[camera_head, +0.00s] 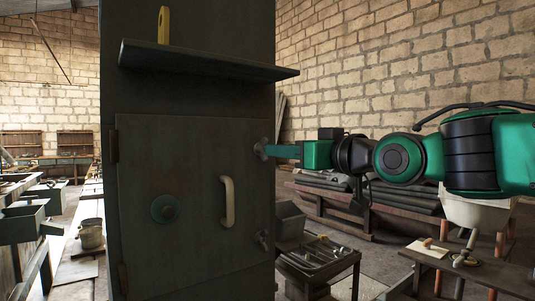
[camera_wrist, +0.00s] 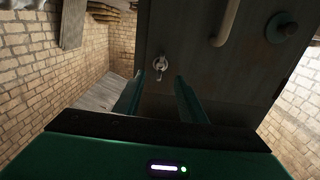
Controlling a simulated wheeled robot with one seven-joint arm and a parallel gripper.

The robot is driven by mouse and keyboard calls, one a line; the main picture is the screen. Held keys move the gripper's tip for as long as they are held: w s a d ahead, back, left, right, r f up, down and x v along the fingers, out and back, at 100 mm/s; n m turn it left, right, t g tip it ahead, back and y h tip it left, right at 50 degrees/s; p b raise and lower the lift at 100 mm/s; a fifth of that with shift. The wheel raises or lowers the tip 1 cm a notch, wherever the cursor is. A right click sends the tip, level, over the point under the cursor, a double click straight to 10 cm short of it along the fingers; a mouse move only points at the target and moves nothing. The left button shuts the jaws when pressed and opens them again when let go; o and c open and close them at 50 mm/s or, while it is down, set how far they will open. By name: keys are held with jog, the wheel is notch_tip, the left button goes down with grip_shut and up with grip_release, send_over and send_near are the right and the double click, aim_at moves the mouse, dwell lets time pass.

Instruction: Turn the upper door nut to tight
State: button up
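The upper door nut (camera_head: 262,149) is a small grey metal nut with wings, at the right edge of the cabinet door (camera_head: 190,245). It also shows in the wrist view (camera_wrist: 160,64), just beyond and between my fingertips. My gripper (camera_head: 272,151) reaches in from the right, level with the nut. In the wrist view my gripper (camera_wrist: 159,76) has its two green fingers apart, with a gap between them and nothing clamped. The head view shows the fingertips right at the nut and partly overlapping it; contact cannot be told.
A lower door nut (camera_head: 262,239) sits further down the same edge. The door has a pale handle (camera_head: 227,201) and a round green knob (camera_head: 165,208). A shelf (camera_head: 205,65) juts out above. A tool tray (camera_head: 318,257) stands at the lower right of the cabinet.

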aim_at(263, 149)
jog(key=x, duration=0.7)
jog(key=shift+w+a, duration=0.1)
jog(key=shift+w, duration=0.05)
grip_shut()
